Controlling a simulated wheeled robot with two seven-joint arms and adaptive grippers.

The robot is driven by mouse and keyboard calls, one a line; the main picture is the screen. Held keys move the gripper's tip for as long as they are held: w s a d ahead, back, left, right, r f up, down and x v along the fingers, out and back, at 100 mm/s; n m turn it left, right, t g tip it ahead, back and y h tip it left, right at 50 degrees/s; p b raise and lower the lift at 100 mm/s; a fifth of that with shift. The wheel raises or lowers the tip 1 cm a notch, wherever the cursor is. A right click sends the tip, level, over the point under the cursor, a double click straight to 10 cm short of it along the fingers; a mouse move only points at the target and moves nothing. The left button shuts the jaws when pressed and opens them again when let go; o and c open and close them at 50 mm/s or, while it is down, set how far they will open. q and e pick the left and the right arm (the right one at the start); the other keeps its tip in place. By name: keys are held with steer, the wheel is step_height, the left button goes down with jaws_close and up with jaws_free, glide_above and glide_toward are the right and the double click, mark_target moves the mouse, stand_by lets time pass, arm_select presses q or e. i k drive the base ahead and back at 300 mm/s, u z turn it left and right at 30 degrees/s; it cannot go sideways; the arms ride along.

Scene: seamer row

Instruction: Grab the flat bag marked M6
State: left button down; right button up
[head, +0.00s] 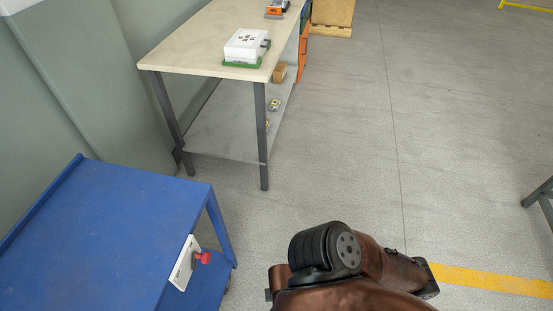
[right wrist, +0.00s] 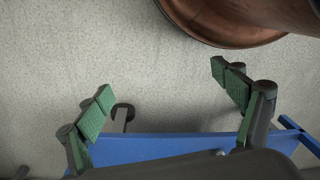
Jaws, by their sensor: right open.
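I cannot make out a flat bag marked M6 in either view. My right gripper (right wrist: 165,95) shows in the right wrist view with its two green-padded fingers wide apart and nothing between them. The floor and part of a blue surface lie behind the fingers. In the head view my brown arm fills the lower middle and no fingers show. My left gripper is not in view.
A blue cart (head: 110,225) with a red knob (head: 203,258) on a white plate stands at left. A bench (head: 185,45) behind it carries a white box (head: 246,44) on green. Small items lie on its lower shelf (head: 225,135). Floor at right is mostly clear.

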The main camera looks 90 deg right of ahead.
mark_target(275, 103)
steer(key=z, duration=2.75)
